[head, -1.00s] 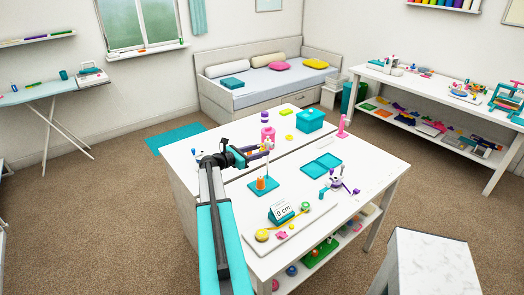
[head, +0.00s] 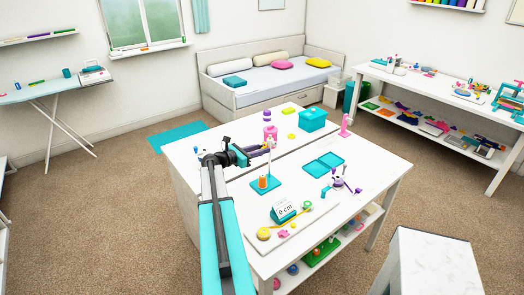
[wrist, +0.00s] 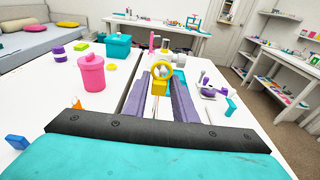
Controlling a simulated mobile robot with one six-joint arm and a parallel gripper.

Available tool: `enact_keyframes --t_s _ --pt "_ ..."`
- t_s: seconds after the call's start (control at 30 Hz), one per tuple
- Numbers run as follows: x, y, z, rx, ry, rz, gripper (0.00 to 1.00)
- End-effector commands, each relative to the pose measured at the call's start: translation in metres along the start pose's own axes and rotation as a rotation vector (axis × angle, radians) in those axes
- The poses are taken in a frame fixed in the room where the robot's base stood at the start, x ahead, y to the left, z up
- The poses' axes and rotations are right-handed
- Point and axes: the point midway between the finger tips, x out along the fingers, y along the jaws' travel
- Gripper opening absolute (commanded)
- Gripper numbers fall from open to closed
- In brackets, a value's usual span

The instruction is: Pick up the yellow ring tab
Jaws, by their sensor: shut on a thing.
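The yellow ring tab (wrist: 160,82) shows in the wrist view, a round ring above a small block. My gripper (wrist: 165,92) has its purple fingers on either side of the tab, shut on it near their tips. In the head view my gripper (head: 269,145) reaches over the white table, above and behind the teal stand with the orange spool (head: 263,182). The tab is too small to make out clearly there.
A pink canister (wrist: 91,73) and a teal box (wrist: 118,46) stand left of the gripper in the wrist view. A teal tray (head: 323,162), a purple-and-white gadget (head: 337,180) and a measuring display (head: 284,211) lie on the table (head: 235,200).

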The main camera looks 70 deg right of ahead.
Motion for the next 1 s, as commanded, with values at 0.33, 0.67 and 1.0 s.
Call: enact_keyframes --t_s 0.33,0.67,1.0 --pt "0.0 0.0 0.004 0.002 -0.001 0.0 0.05" --pt "-0.065 -0.001 -0.007 0.0 0.0 0.003 0.05" --pt "-0.138 0.0 -0.017 0.001 -0.001 0.002 0.05"
